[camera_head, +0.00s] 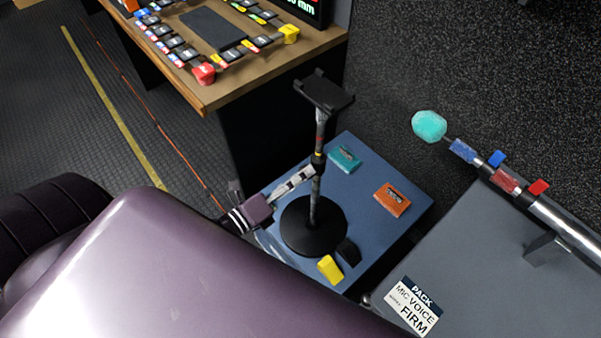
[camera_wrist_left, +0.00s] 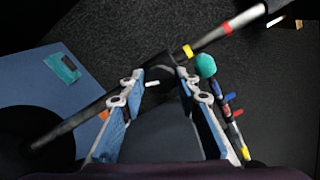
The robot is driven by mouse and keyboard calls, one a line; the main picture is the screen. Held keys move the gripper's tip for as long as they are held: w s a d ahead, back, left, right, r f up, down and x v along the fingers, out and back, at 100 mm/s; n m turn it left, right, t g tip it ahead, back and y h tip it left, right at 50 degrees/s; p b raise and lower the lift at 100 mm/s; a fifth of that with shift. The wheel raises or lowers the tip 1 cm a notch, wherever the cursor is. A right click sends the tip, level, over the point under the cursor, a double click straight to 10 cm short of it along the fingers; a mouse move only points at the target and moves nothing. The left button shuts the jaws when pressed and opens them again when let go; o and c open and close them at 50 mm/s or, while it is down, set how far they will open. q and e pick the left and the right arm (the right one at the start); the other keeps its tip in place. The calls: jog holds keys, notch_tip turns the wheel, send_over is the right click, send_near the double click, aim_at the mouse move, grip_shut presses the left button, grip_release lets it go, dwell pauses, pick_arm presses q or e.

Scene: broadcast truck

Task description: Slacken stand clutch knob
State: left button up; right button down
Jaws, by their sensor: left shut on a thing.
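A black stand has a round base (camera_head: 300,238), an upright pole (camera_head: 319,135) and a flat cradle (camera_head: 325,91) on top. Its dark clutch knob (camera_head: 318,159) is partway up the pole. My left gripper (camera_head: 308,172) reaches in from the left at clutch height, its fingers closed about the dark knob. In the left wrist view, the gripper (camera_wrist_left: 160,72) has one finger on each side of the dark clutch, with the pole (camera_wrist_left: 75,122) running diagonally. The fingers partly hide the knob. My right gripper is not in view.
The stand is on a blue surface (camera_head: 375,240) with teal (camera_head: 344,159), orange (camera_head: 392,199) and yellow (camera_head: 330,269) blocks. A wooden console desk (camera_head: 250,75) is behind. On the right, a grey case (camera_head: 470,245) carries a metal boom (camera_head: 560,225) with a teal tip (camera_head: 429,125).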

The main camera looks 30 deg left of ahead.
pick_arm(q)
jog(key=shift+n+p, duration=2.5)
jog(key=shift+n, duration=5.9)
jog(key=o, duration=1.1)
jog(key=shift+o, duration=0.2)
jog(key=v, duration=1.2)
